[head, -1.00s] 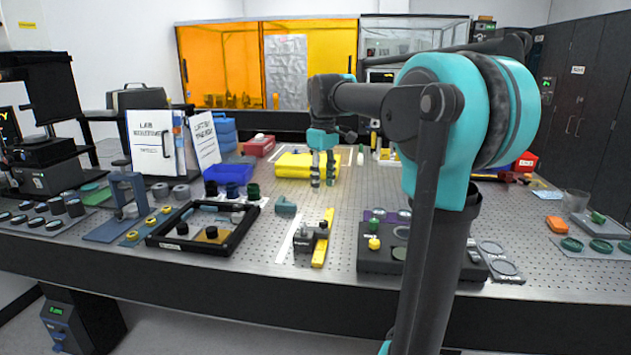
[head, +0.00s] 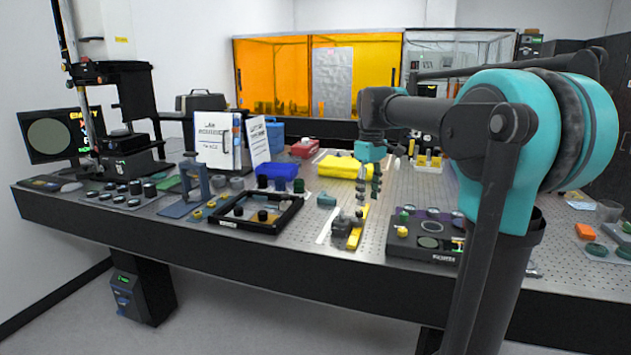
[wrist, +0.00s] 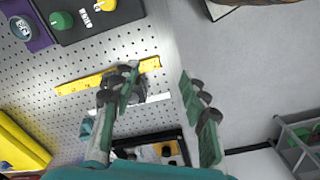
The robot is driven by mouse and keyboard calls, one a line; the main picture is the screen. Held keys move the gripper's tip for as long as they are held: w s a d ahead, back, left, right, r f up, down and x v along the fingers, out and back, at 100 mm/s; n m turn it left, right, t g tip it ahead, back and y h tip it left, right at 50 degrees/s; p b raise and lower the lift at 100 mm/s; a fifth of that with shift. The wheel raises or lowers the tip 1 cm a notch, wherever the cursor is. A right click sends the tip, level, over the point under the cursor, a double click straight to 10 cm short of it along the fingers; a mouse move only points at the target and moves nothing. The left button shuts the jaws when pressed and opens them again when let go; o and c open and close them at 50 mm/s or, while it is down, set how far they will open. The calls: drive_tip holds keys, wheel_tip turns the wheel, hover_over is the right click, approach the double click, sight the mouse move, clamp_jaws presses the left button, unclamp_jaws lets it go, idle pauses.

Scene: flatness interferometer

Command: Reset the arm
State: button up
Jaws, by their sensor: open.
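My arm reaches out over the optical table (head: 330,261) from the right in the head view. My gripper (head: 368,190) hangs above the table, its fingers pointing down, near the yellow bar and the small dark device. In the wrist view my gripper (wrist: 160,100) has its two green and grey fingers spread apart with nothing between them. The left finger overlaps the small dark device (wrist: 136,96) and the yellow bar (wrist: 70,88) in the picture. The gap between the fingertips shows floor beyond the table edge.
A black tray (head: 228,221) lies left of my gripper. A dark plate (head: 400,250) with knobs lies to its right. A monitor (head: 50,135) stands far left. Floor in front is clear.

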drive_tip(key=s+d+f+m+t, duration=0.2)
drive_tip(key=s+f+m, duration=0.2)
drive_tip(key=s+f, duration=0.7)
drive_tip(key=s+d+f+m+t, duration=0.2)
drive_tip(key=s+f+m, duration=0.2)
drive_tip(key=s+f, duration=0.7)
wheel_tip(320, 180, down, 7)
drive_tip(key=shift+s+d+r+m, duration=0.15)
drive_tip(key=shift+s+r+m, duration=0.05)
drive_tip(key=shift+s+m, duration=0.1)
